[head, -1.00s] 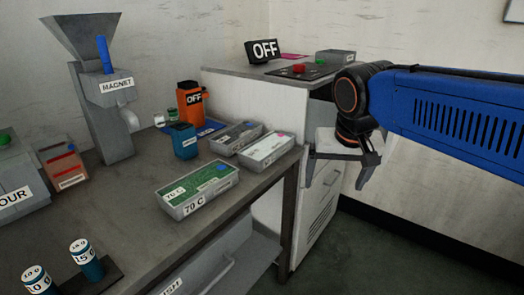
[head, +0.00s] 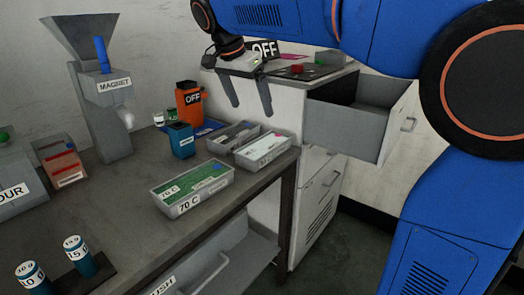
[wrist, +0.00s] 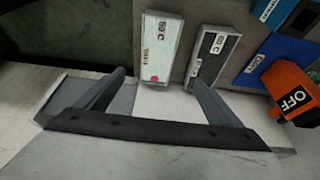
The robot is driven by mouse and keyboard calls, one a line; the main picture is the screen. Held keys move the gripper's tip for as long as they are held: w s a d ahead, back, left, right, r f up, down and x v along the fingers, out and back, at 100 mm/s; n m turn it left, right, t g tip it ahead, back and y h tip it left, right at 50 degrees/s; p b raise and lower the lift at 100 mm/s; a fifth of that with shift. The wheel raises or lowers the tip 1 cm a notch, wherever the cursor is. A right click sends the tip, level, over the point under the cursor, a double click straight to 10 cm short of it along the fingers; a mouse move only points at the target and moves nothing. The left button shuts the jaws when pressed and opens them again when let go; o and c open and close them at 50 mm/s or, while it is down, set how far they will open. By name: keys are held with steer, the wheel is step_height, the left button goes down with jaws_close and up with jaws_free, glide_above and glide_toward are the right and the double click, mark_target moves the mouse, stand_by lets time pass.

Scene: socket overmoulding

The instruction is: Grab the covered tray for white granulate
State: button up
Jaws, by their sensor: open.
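A tray with a whitish top and a pink spot (head: 264,149) sits near the right edge of the bench; it is the likely white granulate tray. In the wrist view this tray (wrist: 160,45) reads 50 C and lies just beyond the fingertips. A grey tray (head: 235,134) is beside it, also seen in the wrist view (wrist: 214,55). A tray with a green top marked 70 C (head: 193,188) is nearer the front. My gripper (head: 249,104) is open and empty, behind and above the white-topped tray. It also shows in the wrist view (wrist: 157,78).
An open grey drawer (head: 345,130) sticks out of the cabinet at the right. An orange container marked OFF (head: 189,103) and a blue container (head: 181,140) stand left of the trays. The magnet hopper (head: 103,100) is farther left. Bench space left of the 70 C tray is bare.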

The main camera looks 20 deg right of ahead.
glide_toward(264, 144)
steer(key=x, duration=0.2)
steer(key=w+x, duration=0.1)
steer(key=x, duration=0.2)
steer(key=shift+f, duration=0.1)
steer(key=shift+s+x, duration=0.15)
steer(key=shift+x, duration=1.2)
steer(key=shift+s+x, duration=0.2)
steer(key=shift+x, duration=1.1)
steer(key=shift+d, duration=0.1)
steer(key=c, duration=1.5)
